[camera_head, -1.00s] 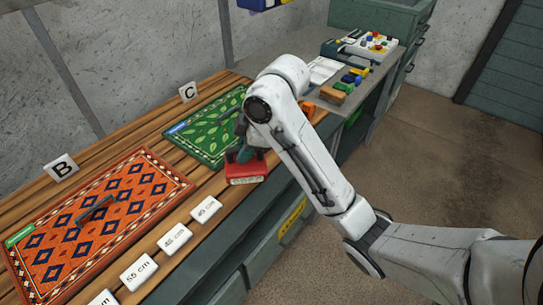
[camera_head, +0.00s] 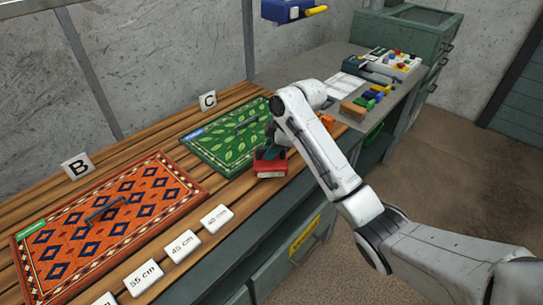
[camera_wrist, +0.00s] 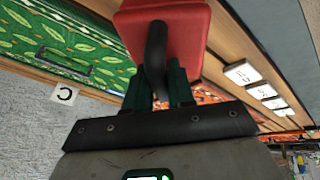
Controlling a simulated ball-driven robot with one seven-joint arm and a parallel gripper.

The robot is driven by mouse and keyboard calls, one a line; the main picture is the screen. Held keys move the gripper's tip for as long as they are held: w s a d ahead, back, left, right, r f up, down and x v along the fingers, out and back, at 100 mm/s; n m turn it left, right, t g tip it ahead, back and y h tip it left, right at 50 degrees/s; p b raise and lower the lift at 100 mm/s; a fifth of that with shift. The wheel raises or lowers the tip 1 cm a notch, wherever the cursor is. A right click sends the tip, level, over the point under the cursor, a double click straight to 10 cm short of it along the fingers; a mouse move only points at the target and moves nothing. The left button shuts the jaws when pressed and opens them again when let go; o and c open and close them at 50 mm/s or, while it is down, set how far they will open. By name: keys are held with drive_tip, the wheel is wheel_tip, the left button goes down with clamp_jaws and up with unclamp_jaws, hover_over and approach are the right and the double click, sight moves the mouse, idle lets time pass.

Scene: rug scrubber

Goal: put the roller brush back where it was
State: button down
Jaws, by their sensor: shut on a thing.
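A red-headed brush (camera_head: 270,166) with a pale lower front face is held by my gripper (camera_head: 271,149) at the front right edge of the green rug (camera_head: 212,151). In the wrist view, the green fingers of my gripper (camera_wrist: 157,82) are closed around the dark curved handle of the red brush (camera_wrist: 190,28). I cannot tell whether the brush touches the bench or hangs just above it. Its underside is hidden, so a roller cannot be made out.
An orange patterned rug (camera_head: 150,188) lies left on the slatted bench (camera_head: 140,137). White length tags (camera_head: 183,246) line the front edge. Cards B (camera_head: 78,167) and C (camera_head: 208,100) stand behind. A grey side table (camera_head: 318,74) holds colored blocks and a control panel. A blue item (camera_head: 284,9) hangs on the wall.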

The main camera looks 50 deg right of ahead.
drive_tip(key=shift+w+d+f, duration=0.15)
drive_tip(key=shift+d+f, duration=0.15)
wheel_tip(320, 180, down, 2)
drive_tip(key=shift+f+p, duration=0.1)
drive_tip(key=shift+p, duration=0.35)
drive_tip(key=shift+f, duration=0.4)
drive_tip(key=shift+f, duration=0.1)
